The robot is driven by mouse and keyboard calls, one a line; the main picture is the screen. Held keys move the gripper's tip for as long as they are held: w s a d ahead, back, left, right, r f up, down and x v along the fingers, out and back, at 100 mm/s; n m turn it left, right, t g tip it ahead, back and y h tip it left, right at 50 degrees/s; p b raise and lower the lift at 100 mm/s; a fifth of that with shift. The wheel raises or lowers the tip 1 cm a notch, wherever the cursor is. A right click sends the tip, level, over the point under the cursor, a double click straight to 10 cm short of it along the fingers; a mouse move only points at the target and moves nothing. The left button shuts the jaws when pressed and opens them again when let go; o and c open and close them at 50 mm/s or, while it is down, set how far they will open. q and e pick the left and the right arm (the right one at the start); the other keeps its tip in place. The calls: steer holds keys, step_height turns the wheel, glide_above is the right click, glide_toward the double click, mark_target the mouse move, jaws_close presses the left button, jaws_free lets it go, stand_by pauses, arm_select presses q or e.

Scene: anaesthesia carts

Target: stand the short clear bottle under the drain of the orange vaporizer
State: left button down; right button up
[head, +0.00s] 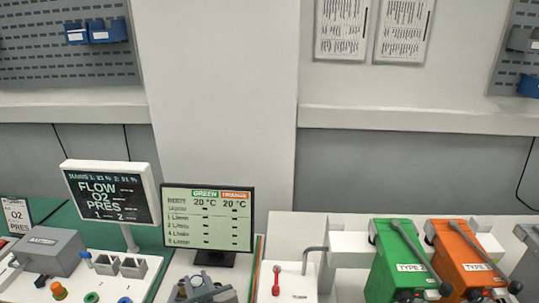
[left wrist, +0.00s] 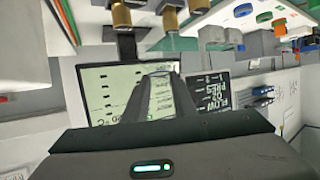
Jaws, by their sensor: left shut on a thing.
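The orange vaporizer (head: 455,250) stands at the right in the head view, beside the green vaporizer (head: 393,258). Its lower front is cut off by the frame's edge, and I cannot make out its drain. My left gripper (head: 205,284) shows at the bottom edge, in front of the two-column screen and well left of the orange vaporizer. In the left wrist view its fingers (left wrist: 159,97) are shut on a see-through thing, which I take for the short clear bottle (left wrist: 160,98); the screen shows through it. Its outline is hard to make out. My right gripper is not in view.
The two-column screen (head: 208,218) and a FLOW monitor (head: 112,194) stand behind my left gripper. A grey box (head: 50,252) stands far left.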

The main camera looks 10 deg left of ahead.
arm_select(q)
steer(key=shift+d, duration=0.1)
steer(key=d+b, duration=0.1)
steer(key=b, duration=0.1)
steer(key=s+d+r+n+g+y+b, duration=0.1)
steer(key=b, duration=0.1)
steer(key=s+d+n+y+b, duration=0.1)
steer(key=b, duration=0.1)
steer(key=shift+s+d+r+g, duration=0.2)
steer(key=shift+d+g, duration=0.1)
steer(key=shift+g, duration=0.1)
steer(key=shift+s+r+n+g+y+b, duration=0.15)
steer(key=shift+s+n+g+y+b, duration=0.35)
steer(key=shift+s+n+y+b, duration=0.5)
steer(key=shift+s+h, duration=0.15)
steer(key=shift+h, duration=0.15)
